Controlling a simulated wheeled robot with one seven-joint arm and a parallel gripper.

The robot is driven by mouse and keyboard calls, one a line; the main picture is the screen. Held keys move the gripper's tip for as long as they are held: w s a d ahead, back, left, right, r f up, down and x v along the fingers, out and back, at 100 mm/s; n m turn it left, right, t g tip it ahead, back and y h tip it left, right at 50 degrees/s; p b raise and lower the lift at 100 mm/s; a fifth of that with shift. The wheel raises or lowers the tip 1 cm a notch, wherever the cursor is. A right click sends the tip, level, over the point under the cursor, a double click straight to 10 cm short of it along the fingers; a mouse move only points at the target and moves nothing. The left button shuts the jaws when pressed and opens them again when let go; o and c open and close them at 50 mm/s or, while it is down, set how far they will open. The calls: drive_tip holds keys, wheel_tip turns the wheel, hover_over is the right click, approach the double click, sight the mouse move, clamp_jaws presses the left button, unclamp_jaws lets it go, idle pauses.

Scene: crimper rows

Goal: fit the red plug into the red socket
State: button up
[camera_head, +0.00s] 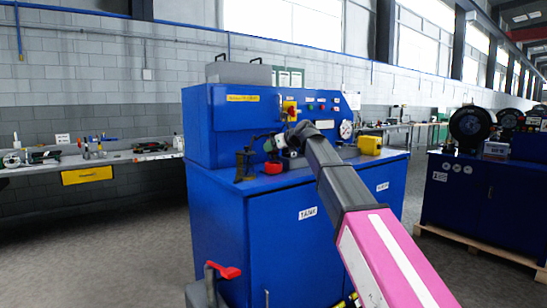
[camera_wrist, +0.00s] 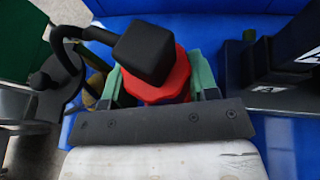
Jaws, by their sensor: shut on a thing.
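My gripper (camera_wrist: 155,84) has green fingers on both sides of the red plug (camera_wrist: 180,76) and is shut on it. A black block (camera_wrist: 144,50) with a black cable leading left sits over the red body in the wrist view. In the head view my gripper (camera_head: 271,143) is low over the near left part of the blue cabinet's top (camera_head: 240,184). A red piece (camera_head: 273,168) shows just below it, at the top's surface; I cannot tell whether it is the plug or the socket. The red socket is not clearly seen in the wrist view.
A dark stand (camera_head: 244,165) is close left of my gripper. A yellow box (camera_head: 370,145) lies at the cabinet's right. The blue back panel (camera_head: 235,125), with a red-and-yellow switch (camera_head: 290,109) and a gauge (camera_head: 346,130), rises behind. Dark blocks (camera_wrist: 270,68) stand right in the wrist view.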

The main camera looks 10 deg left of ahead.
sight(278, 154)
drive_tip(key=shift+f, duration=1.95)
drive_tip(key=shift+f, duration=0.1)
drive_tip(key=o, duration=1.1)
drive_tip(key=v, duration=1.2)
